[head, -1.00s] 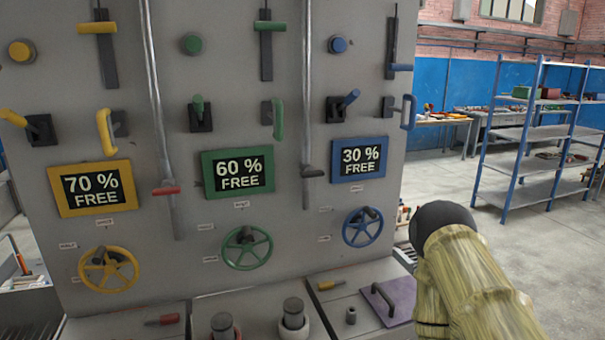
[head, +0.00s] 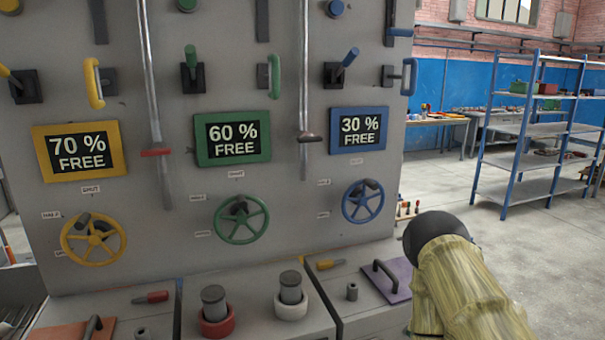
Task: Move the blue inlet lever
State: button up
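The grey panel (head: 285,210) has a blue column on its right side. A blue lever (head: 349,58) sticks up and to the right from a black base (head: 337,75). A blue slide handle (head: 400,32) sits above right, and a blue D-shaped pull handle (head: 409,76) is to the right of the lever. The small labels are too blurred to read, so I cannot tell which one is marked inlet. Part of my arm shows at the lower right, well below the blue lever and apart from the panel controls. My gripper is not in view.
Below the blue lever are a blue-framed display (head: 358,131) reading 30 % FREE and a blue handwheel (head: 363,202). Yellow and green controls stand to the left. A low bench (head: 245,325) juts out under the panel. Open floor and blue shelving (head: 520,130) lie right.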

aim_at(353, 54)
jog(key=z, duration=2.8)
jog(key=k, duration=1.3)
jog(key=u, duration=1.95)
jog(key=i, duration=0.5)
jog(key=z, duration=0.05)
